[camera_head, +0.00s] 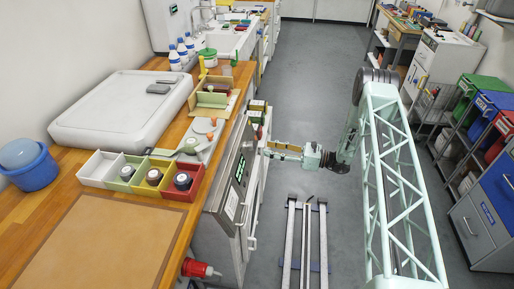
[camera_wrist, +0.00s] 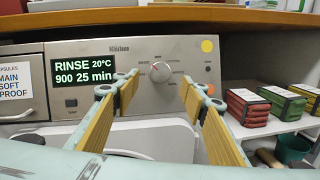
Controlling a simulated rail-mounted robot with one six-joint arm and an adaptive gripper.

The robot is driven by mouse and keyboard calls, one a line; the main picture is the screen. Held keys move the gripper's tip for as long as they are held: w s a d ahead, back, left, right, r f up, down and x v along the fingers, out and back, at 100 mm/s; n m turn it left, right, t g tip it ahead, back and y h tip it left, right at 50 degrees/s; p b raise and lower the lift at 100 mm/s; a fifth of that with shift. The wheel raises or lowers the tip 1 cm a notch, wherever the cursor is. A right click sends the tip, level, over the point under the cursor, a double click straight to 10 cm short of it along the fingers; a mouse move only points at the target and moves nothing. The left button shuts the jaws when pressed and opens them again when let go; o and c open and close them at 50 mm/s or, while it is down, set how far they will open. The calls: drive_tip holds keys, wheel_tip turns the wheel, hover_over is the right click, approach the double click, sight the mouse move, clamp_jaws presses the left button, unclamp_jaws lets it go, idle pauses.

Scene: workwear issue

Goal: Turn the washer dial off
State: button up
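The washer dial (camera_wrist: 160,72) is a round silver knob with a pointer mark on the washer's grey control panel (camera_wrist: 80,48). It shows in the wrist view, upper middle. The lit display (camera_wrist: 84,73) to its left reads RINSE 20°C, 900, 25 min. My gripper (camera_wrist: 156,84) is open, with its yellow-padded fingers spread on either side of the dial in the picture. Nothing is between the fingers; they appear short of the panel. In the head view my gripper (camera_head: 268,150) is at the washer front (camera_head: 232,185), and the dial cannot be made out.
A wooden worktop (camera_wrist: 230,16) overhangs the panel. Shelves right of the washer hold red packs (camera_wrist: 247,107) and green packs (camera_wrist: 283,101). A red bottle-like object (camera_head: 198,268) sticks out near the counter's front edge. The grey floor aisle (camera_head: 310,60) is open.

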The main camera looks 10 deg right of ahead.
sight(254, 146)
drive_tip(key=shift+x, duration=3.45)
drive_tip(key=shift+c, duration=0.7)
drive_tip(key=c, duration=0.7)
